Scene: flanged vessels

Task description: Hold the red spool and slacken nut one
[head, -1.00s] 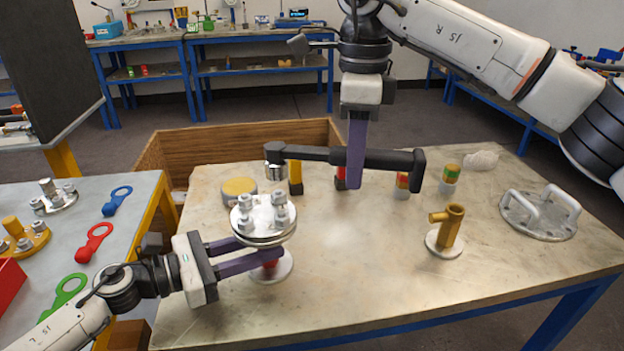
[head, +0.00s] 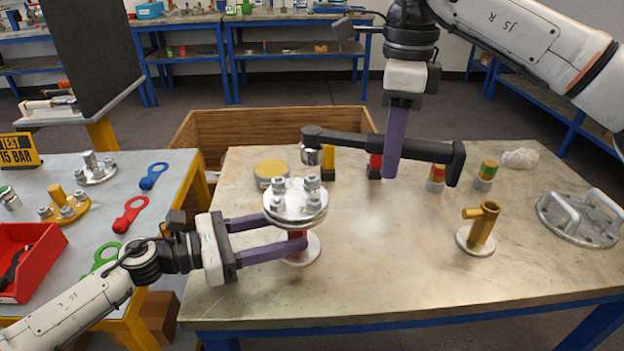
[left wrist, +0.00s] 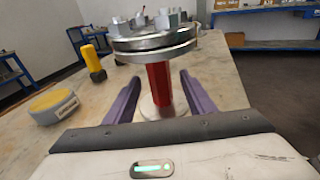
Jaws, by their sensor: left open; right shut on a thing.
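The red spool (head: 297,253) stands upright on a round foot on the near table, with a silver bolted double flange (head: 296,205) and several nuts on top. Its red stem shows better in the left wrist view (left wrist: 159,88). My left gripper (head: 287,231) is open below the flange, its purple fingers either side of the stem, with gaps showing in the left wrist view. My right gripper (head: 391,170) is shut on a black wrench (head: 425,150). The wrench's silver socket (head: 312,155) hangs above the flange's back-right nut (head: 312,183), apart from it. I cannot tell which nut is number one.
A brass post (head: 481,230) and a handled round plate (head: 580,217) stand on the right. A yellow-topped tin (head: 270,172) and small coloured cylinders (head: 486,174) stand at the back. The left table holds coloured tags (head: 131,214) and a red bin (head: 32,255). The table's front middle is clear.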

